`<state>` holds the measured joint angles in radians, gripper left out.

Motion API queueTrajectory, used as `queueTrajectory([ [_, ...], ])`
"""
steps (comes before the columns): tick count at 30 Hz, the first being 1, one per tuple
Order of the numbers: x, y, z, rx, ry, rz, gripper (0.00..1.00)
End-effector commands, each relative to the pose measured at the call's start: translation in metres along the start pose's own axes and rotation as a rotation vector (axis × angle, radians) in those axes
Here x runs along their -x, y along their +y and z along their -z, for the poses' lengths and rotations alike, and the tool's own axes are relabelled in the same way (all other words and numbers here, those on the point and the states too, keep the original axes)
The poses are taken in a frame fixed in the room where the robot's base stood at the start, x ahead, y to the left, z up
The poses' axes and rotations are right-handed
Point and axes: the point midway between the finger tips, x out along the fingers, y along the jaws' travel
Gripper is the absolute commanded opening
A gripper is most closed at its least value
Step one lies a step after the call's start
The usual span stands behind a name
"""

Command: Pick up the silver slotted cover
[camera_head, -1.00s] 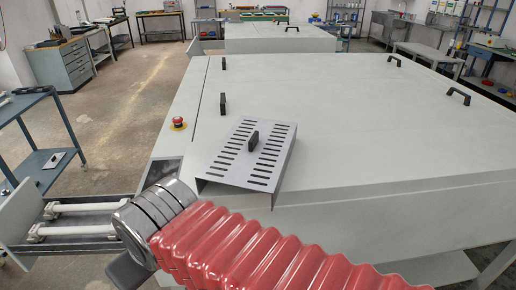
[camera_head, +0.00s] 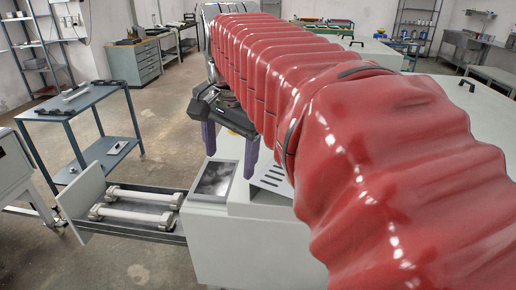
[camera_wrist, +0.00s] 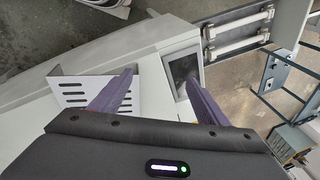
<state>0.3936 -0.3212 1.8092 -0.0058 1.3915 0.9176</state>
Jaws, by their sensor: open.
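The silver slotted cover (camera_head: 272,180) sits on top of the white machine. In the head view my red arm hides all but its left corner. In the wrist view part of its slotted plate (camera_wrist: 70,88) shows at left, partly behind a finger; its black handle is not visible. My gripper (camera_head: 230,148) is open and empty, its two purple fingers pointing down beside the cover's corner. In the wrist view the gripper (camera_wrist: 157,82) has one finger overlapping the cover's edge and the other near the machine's dark screen.
The dark screen panel (camera_head: 214,178) is at the machine's front left corner. An open drawer with white rails (camera_head: 140,200) sticks out to the left. A blue two-level table (camera_head: 75,112) stands behind it. An emergency stop is not visible now.

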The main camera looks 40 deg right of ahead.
Motion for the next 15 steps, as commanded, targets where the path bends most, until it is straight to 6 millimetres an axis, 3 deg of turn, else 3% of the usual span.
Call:
queueTrajectory([
  [1,0.007,0.000,0.019,-0.102,-0.003,-0.020,0.69],
  [8,0.037,0.012,0.090,-0.569,-0.012,-0.108,0.69],
  [15,0.063,0.043,0.159,-1.058,-0.002,-0.202,0.69],
])
